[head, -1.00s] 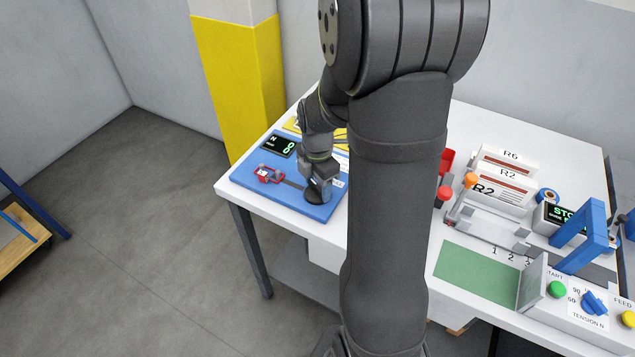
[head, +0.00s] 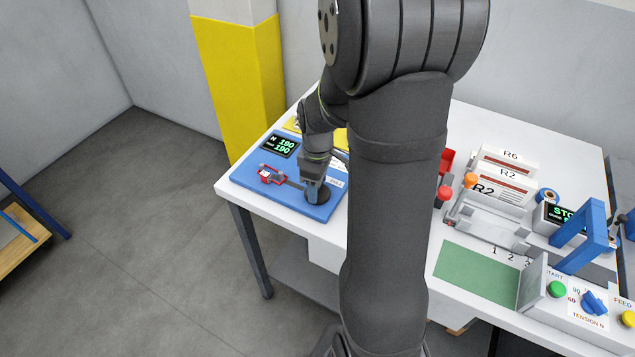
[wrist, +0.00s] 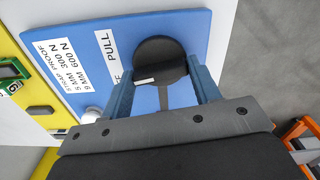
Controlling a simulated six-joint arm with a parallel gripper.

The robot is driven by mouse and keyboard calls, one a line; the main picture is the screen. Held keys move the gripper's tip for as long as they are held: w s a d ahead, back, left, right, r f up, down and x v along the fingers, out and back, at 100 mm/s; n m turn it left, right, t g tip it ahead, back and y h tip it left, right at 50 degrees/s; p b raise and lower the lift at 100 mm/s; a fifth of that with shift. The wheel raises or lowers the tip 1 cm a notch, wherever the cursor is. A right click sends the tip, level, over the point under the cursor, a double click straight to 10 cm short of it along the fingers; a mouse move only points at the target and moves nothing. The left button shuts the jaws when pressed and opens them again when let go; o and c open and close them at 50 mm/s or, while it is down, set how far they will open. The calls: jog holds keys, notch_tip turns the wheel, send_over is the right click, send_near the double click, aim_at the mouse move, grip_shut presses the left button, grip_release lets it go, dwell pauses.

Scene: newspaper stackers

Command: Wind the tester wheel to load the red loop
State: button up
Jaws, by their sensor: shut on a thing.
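The tester is a blue board (head: 252,181) at the left end of the white table. My gripper (head: 316,190) points down over the wheel. In the wrist view its blue fingers stand on either side of the wheel, shut on it.
A yellow and white column (head: 240,90) rises behind the board. To the right are a red knob (head: 445,193), an orange knob (head: 470,180), bundles marked R2 (head: 500,190), a green mat (head: 478,276) and a blue arch (head: 590,238). My arm hides the table's middle.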

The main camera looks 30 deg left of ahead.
jog(key=shift+m, duration=1.3)
jog(key=o, duration=1)
notch_tip(320, 180, up, 18)
jog(key=shift+f, duration=0.25)
jog(key=shift+f, duration=0.15)
